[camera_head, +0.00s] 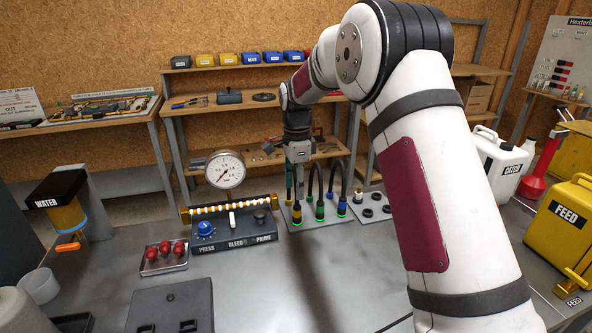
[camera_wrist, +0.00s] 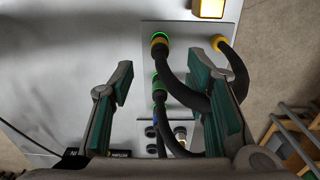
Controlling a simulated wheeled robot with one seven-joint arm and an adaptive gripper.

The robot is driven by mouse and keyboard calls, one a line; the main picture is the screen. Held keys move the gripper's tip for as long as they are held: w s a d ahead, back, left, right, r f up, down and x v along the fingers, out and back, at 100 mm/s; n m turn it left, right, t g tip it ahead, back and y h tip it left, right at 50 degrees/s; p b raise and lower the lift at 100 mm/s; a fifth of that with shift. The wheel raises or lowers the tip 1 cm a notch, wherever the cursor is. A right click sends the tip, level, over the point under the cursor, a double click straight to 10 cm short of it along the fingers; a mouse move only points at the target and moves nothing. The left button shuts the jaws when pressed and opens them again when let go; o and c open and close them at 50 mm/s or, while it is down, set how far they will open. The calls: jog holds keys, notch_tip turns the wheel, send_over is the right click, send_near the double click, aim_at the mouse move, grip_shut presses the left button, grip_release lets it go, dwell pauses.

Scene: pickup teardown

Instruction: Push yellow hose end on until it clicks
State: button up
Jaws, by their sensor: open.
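My gripper (camera_head: 298,160) points down over the hose plate (camera_head: 330,229) in the head view. In the wrist view its two green-padded fingers (camera_wrist: 165,80) stand wide apart, with nothing clamped between them. A yellow-collared hose end (camera_wrist: 159,41) with a lit green ring is seated beyond and between the fingers. A second yellow hose end (camera_wrist: 219,43) shows near the right finger. A green-collared end (camera_wrist: 159,88) lies between the fingers. Black hoses arc beside and behind the right finger, which partly hides them. I cannot tell whether it touches them.
A pump console (camera_head: 233,232) with a dial gauge (camera_head: 225,170) stands left of the plate. A red-knobbed tray (camera_head: 165,257) is further left. Yellow (camera_head: 562,230) and white (camera_head: 496,165) canisters stand right. The front middle of the bench is clear.

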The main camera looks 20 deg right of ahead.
aim_at(297, 206)
notch_tip(297, 206, down, 8)
jog(key=shift+f+p, duration=0.1)
jog(key=shift+p, duration=0.4)
grip_shut()
